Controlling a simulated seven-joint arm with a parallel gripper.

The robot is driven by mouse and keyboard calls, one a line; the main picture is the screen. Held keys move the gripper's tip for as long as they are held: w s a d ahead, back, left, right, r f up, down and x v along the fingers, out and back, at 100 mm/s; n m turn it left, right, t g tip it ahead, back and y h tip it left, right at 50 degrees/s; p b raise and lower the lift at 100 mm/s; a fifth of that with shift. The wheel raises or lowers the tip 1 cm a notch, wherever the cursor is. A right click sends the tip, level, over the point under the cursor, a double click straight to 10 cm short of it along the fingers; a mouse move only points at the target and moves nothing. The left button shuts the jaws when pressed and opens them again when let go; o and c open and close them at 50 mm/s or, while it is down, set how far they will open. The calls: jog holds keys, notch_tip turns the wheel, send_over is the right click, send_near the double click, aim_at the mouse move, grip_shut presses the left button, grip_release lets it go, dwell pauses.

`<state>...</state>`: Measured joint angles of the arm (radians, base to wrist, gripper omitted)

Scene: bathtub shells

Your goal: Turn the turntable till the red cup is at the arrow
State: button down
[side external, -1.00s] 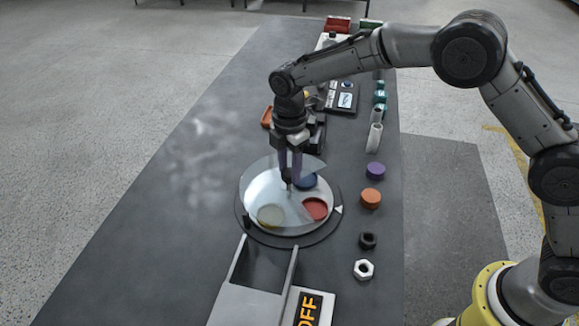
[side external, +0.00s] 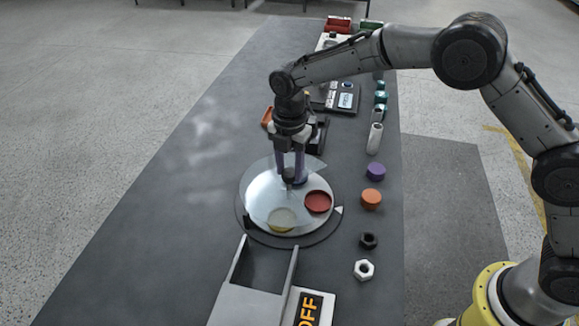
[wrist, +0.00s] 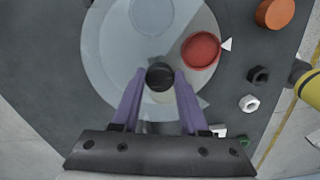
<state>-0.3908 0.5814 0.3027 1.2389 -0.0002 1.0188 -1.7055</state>
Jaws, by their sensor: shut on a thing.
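The turntable (side external: 258,195) is a pale round disc on a dark base, partly under a clear cover. My gripper (side external: 289,178) points down over its middle, shut on the dark knob (wrist: 160,76) there. The red cup (side external: 318,201) sits on the right side of the disc, outside the cover. The white arrow (side external: 338,210) is just beyond the rim beside it; the cup's middle looks slightly to the far side of the arrow's tip. The red cup (wrist: 200,50) and arrow (wrist: 226,44) also lie close together in the wrist view. A yellowish cup (side external: 282,226) is at the near side. A blue cup is mostly hidden behind my fingers.
A grey chute (side external: 244,289) and an OFF sign (side external: 310,308) stand in front. A purple puck (side external: 375,171), an orange puck (side external: 371,199), a black nut (side external: 368,240) and a white nut (side external: 364,270) line the right. The table's left side is clear.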

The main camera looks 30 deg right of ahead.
jog(key=shift+r, duration=0.15)
jog(key=shift+c, duration=2.2)
grip_release()
notch_tip(320, 180, up, 14)
